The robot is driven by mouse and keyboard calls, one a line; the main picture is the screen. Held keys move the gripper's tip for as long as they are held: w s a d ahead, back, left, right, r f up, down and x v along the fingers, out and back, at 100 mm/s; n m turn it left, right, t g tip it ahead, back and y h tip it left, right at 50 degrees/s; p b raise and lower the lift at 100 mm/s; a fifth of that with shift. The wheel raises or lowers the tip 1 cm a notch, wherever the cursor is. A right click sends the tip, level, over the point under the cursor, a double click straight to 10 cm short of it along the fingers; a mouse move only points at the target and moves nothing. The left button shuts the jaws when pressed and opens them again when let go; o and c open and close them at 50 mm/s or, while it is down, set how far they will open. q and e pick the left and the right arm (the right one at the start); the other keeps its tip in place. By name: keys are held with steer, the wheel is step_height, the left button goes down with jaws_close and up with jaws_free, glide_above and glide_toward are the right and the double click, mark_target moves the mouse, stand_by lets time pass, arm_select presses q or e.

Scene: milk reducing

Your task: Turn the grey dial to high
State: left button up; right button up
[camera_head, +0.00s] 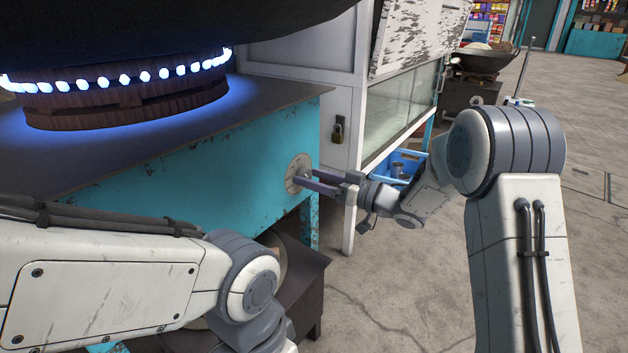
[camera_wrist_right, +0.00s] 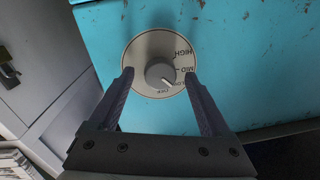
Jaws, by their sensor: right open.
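The grey dial (camera_wrist_right: 160,75) sits on a round pale plate (camera_wrist_right: 135,56) on the front of the turquoise stove. The plate reads HIGH and MID, with smaller lettering below. A white mark on the dial points to the lower right, toward that small lettering. My right gripper (camera_wrist_right: 158,80) is open, its fingers on either side of the dial in the wrist view; whether they touch it I cannot tell. In the head view the right gripper (camera_head: 298,181) reaches the round plate (camera_head: 297,172), and its fingers partly hide the dial. My left gripper is out of view; only its arm shows.
The turquoise stove (camera_head: 215,165) carries a lit burner with blue flames (camera_head: 130,78) under a large dark pan (camera_head: 150,25). A white cabinet with a padlock (camera_head: 338,132) stands right behind the stove. A blue crate (camera_head: 405,160) is beyond my right gripper. Open floor lies at right.

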jaws_close()
steer(key=shift+r+n+p, duration=0.1)
steer(key=shift+n+p, duration=0.4)
steer(key=shift+n, duration=0.6)
steer(key=shift+s+n, duration=0.1)
steer(key=shift+n, duration=0.7)
steer(key=n, duration=0.3)
steer(key=shift+a+n+h, duration=0.1)
steer(key=shift+n+h, duration=0.2)
steer(key=n+b, duration=0.3)
steer(key=n, duration=0.4)
steer(key=shift+s+n+h, duration=0.1)
steer(key=shift+n+h, duration=0.2)
steer(key=shift+n, duration=0.1)
